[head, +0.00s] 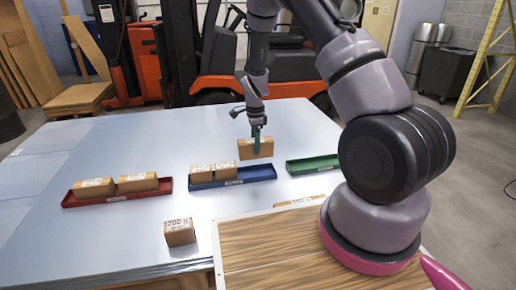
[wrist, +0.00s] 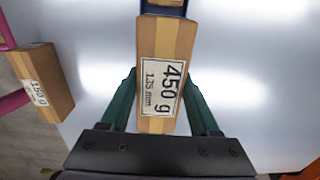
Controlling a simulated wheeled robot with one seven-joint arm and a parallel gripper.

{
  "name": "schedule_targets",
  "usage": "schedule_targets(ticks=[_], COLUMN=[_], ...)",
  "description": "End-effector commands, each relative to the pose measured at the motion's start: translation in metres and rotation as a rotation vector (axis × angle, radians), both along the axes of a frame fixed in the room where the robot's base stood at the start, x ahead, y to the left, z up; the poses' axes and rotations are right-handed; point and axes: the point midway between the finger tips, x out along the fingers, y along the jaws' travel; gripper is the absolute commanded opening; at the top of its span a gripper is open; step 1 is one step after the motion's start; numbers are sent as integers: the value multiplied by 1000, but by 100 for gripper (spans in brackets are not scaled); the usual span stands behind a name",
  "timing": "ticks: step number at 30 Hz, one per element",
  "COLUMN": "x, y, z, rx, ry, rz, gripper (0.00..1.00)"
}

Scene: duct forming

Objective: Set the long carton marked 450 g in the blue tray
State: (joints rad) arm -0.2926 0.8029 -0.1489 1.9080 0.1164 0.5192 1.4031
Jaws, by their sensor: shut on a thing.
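The long carton (head: 246,149) is brown cardboard. In the wrist view the long carton (wrist: 167,60) shows a label reading 450 g. My gripper (head: 257,140) is shut on it, with green fingers on both sides; the gripper also shows in the wrist view (wrist: 160,115). I cannot tell whether the carton touches the table. The blue tray (head: 260,173) lies nearer the robot than the carton. A blue edge shows beyond the carton in the wrist view (wrist: 165,6).
A red tray (head: 150,191) with two cartons lies left, and an empty green tray (head: 313,164) lies right. A carton marked 200 g (head: 180,232) stands in front. Another carton (head: 298,203) is by the wooden board (head: 270,250). A carton marked 150 g shows in the wrist view (wrist: 42,82).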

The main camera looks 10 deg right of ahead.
Motion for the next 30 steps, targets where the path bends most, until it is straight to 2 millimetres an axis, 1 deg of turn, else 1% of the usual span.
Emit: schedule_targets(ticks=[5,15,21,25,30], x=[0,-1,-1,0,0], y=[0,0,0,0,0], z=[-16,-56,-76,-86,-91], rx=[0,0,0,0,1], ry=[1,2,1,0,-1], rz=[-1,0,0,-1,0], gripper=[0,0,0,0,0])
